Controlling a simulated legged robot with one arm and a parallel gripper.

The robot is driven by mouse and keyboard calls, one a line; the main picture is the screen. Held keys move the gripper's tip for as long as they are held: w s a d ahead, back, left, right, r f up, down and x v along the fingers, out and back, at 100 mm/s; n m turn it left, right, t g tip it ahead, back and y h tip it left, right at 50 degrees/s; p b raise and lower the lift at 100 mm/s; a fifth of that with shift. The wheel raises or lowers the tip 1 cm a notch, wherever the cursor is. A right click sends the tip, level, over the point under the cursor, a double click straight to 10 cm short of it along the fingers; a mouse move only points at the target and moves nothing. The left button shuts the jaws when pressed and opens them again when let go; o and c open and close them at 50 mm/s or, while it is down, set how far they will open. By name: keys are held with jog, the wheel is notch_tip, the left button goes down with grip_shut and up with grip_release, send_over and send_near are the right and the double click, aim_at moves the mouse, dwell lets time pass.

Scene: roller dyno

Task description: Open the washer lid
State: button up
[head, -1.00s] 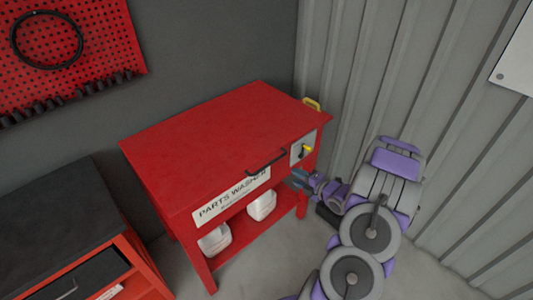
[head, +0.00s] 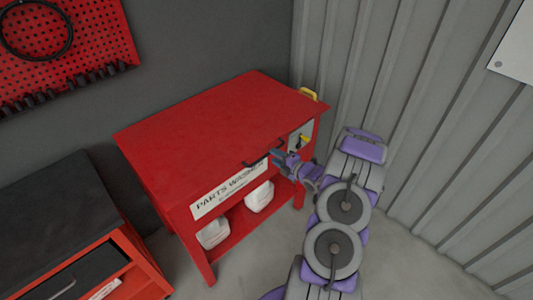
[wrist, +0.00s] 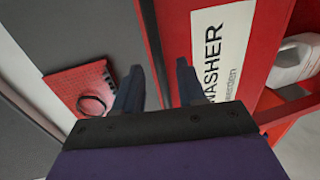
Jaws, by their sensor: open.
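The red parts washer (head: 208,203) stands against the grey wall, with its flat red lid (head: 220,120) shut on top. A black bar handle (head: 264,155) sits at the lid's front edge. My gripper (head: 277,154) is at the washer's front, close by the right end of the handle; I cannot tell whether it touches.
A grey panel with a yellow switch (head: 303,139) is right of the handle. White jugs (head: 259,196) stand on the washer's lower shelf. A black-topped red cabinet (head: 55,225) is at left, and a corrugated wall (head: 430,130) is close on the right.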

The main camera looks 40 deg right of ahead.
jog(key=shift+b+x, duration=0.4)
jog(key=shift+x, duration=2.75)
jog(key=shift+c, duration=0.5)
jog(key=shift+s+a+f, duration=0.1)
jog(key=c, duration=0.6)
grip_shut()
